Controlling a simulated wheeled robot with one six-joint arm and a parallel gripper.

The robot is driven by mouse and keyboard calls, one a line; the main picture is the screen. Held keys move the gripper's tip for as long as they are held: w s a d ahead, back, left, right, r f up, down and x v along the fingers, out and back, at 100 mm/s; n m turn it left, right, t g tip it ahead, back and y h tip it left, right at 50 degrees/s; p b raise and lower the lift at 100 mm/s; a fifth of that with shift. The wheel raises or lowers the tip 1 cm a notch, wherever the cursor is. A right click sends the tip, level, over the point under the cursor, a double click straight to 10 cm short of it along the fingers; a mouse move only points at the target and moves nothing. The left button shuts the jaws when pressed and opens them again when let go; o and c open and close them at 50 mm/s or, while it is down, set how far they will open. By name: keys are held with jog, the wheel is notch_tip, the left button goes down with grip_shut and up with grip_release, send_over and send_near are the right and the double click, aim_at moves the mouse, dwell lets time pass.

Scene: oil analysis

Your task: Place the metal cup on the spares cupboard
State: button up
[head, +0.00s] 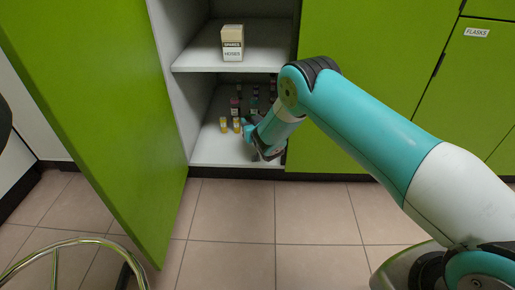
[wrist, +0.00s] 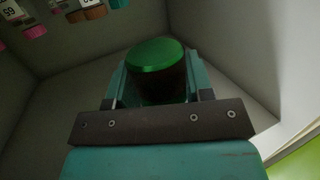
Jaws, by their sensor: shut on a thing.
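My gripper (head: 249,127) reaches into the lower compartment of the open cupboard (head: 215,157). In the wrist view my gripper (wrist: 155,82) is shut on a round, dark, shiny thing with a green end, which I take to be the metal cup (wrist: 155,56). The green may be a reflection. The cup cannot be made out in the head view, where the arm and gripper cover that spot. The cupboard has a white shelf (head: 200,60) with a small box labelled "SPARES HOSES" (head: 232,43) on it.
Several small containers with yellow, pink and dark parts (head: 236,107) stand in the lower compartment, left of and behind my gripper. Some show at the top left of the wrist view (wrist: 87,12). A green door (head: 95,110) stands open at left. A metal hoop (head: 70,243) is at the lower left.

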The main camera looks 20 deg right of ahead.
jog(key=b, duration=0.3)
send_over(252, 152)
jog(key=f, duration=0.6)
jog(key=shift+a+f, duration=0.2)
jog(key=shift+d+f+b, duration=0.1)
jog(key=shift+f+b, duration=1.35)
jog(key=shift+f, duration=1.1)
jog(key=o, duration=1)
jog(key=shift+r, duration=0.1)
jog(key=shift+r, duration=0.1)
jog(key=shift+s+r+p, duration=0.15)
jog(key=shift+p, duration=0.3)
jog(key=s+r+p, duration=0.1)
jog(key=s+p, duration=0.6)
jog(key=s, duration=0.4)
jog(key=shift+s+d+r, duration=0.25)
jog(key=shift+d+r, duration=0.05)
jog(key=shift+d, duration=0.15)
